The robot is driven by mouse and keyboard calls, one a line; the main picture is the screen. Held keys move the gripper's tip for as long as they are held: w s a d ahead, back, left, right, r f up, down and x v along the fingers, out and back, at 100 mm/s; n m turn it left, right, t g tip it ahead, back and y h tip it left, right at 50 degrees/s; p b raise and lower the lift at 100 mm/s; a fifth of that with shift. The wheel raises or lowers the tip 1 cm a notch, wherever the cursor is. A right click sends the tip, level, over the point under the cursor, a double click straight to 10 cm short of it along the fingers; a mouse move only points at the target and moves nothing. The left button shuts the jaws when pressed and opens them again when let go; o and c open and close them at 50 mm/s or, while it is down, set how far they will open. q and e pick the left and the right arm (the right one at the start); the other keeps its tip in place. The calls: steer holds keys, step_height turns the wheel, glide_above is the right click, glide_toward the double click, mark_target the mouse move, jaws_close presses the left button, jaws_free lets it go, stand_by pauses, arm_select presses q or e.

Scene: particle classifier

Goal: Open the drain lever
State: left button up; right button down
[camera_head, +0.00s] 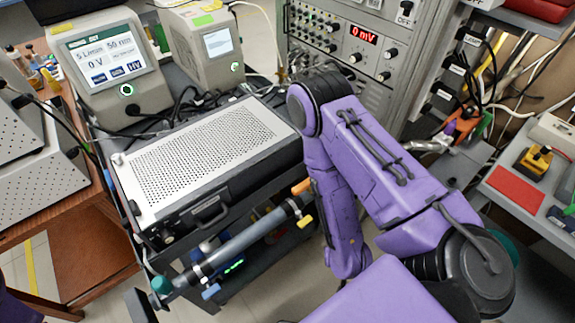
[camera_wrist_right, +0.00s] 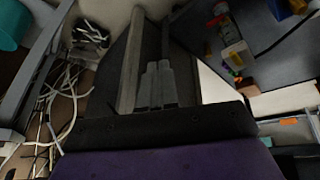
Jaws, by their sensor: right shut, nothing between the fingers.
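A grey pipe (camera_head: 245,243) runs along the front of the cart in the head view. Small coloured handles sit on it: a yellow one (camera_head: 305,221) near its right end and a blue one (camera_head: 211,292) near its lower left. An orange piece (camera_head: 302,187) shows above the right end. I cannot tell which of these is the drain lever. My right gripper (camera_wrist_right: 158,86) is shut and empty in the wrist view, its fingers side by side, with no lever between them. In the head view it is hidden behind my purple right arm. My left gripper is not in view.
A perforated white-topped box (camera_head: 215,150) sits on the dark cart, with two display units (camera_head: 108,65) (camera_head: 203,45) behind it. A grey instrument rack (camera_head: 345,60) stands behind my right arm. Loose cables (camera_wrist_right: 60,105) lie at the left of the wrist view.

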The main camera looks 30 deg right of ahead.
arm_select(q)
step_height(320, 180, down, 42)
steer(key=b, duration=3.9)
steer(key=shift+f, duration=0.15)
arm_select(e)
steer(key=w+d+f+n+t+y, duration=0.1)
steer(key=w+f+n+t+y, duration=0.1)
steer(key=w+f, duration=0.8)
steer(key=w+f+n+t+y, duration=0.2)
steer(key=w+f+n, duration=0.3)
steer(key=w+f, duration=0.5)
step_height(320, 180, down, 5)
steer(key=shift+w+d+r+t, duration=0.15)
steer(key=shift+w+d+t, duration=0.2)
steer(key=shift+t, duration=0.45)
steer(key=b, duration=0.8)
glide_above(284, 229)
steer(key=s, duration=0.3)
step_height(284, 229, down, 8)
step_height(284, 229, down, 3)
steer(key=shift+d+f+b, duration=0.1)
steer(key=shift+b, duration=0.9)
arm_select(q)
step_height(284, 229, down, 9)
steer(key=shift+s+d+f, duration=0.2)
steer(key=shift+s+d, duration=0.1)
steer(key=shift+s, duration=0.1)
